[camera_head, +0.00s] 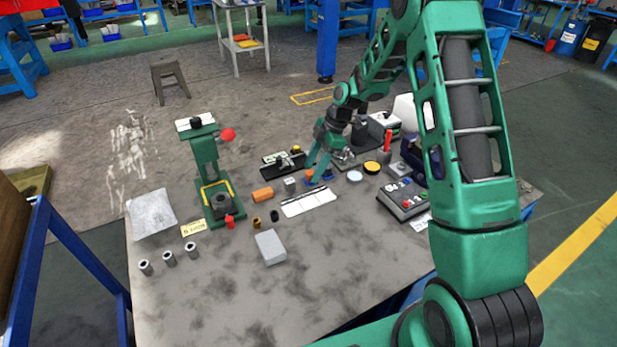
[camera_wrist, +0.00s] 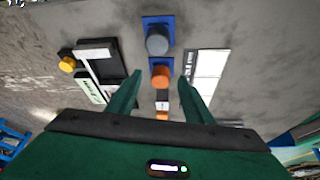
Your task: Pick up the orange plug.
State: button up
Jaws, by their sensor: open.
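The orange plug (camera_head: 309,174) stands upright on a small blue base on the table, right by my gripper (camera_head: 318,172) in the head view. In the wrist view the orange plug (camera_wrist: 160,75) shows between the tips of my open gripper (camera_wrist: 160,80), with a gap on each side. The fingers do not touch it in this view. How high the tips are relative to the plug is hard to tell. A grey plug (camera_wrist: 157,40) on its own blue base is just beyond it.
A black tray (camera_wrist: 103,68) lies left of the fingers and a white card (camera_wrist: 207,72) right of them. An orange cylinder (camera_head: 262,194), a grey block (camera_head: 270,246) and a green press (camera_head: 211,180) stand further left. The front of the table (camera_head: 200,300) is clear.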

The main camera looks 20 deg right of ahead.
aim_at(313, 171)
jog(key=shift+a+f, duration=0.15)
jog(key=shift+f, duration=0.25)
jog(key=c, duration=1.2)
jog(key=shift+o, duration=0.2)
jog(key=shift+r, duration=0.15)
notch_tip(313, 171, up, 4)
jog(key=shift+f, duration=0.1)
jog(key=s+a+r, duration=0.6)
jog(key=a+r, duration=0.1)
jog(key=a, duration=0.2)
jog(key=shift+s+a, duration=0.25)
jog(key=shift+a, duration=0.1)
